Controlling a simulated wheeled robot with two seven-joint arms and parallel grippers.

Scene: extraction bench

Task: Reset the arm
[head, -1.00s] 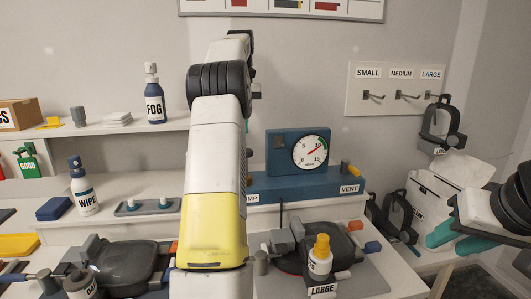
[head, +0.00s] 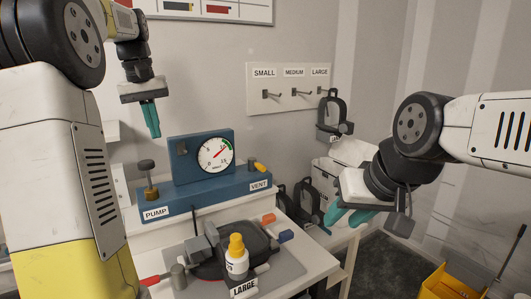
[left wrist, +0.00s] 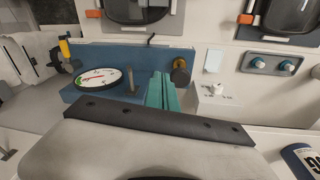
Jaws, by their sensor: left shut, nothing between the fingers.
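My left gripper (head: 151,120) hangs in the air at the upper left of the head view, its teal fingers together with nothing between them. In the left wrist view the shut teal fingers (left wrist: 160,90) show over the blue pump unit, beside its brass-coloured knob (left wrist: 181,70). My right gripper (head: 349,216) is at the right of the head view, near the white bin. Its teal fingers are apart and I see nothing between them. My left arm covers the left part of the head view.
The blue pump unit (head: 205,190) with a round gauge (head: 216,154) stands on the bench. In front are a dark clamp device and a yellow-capped bottle (head: 236,258). A hook board (head: 290,88) holds one mask frame (head: 333,113) under LARGE. A yellow bucket (head: 447,284) stands on the floor.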

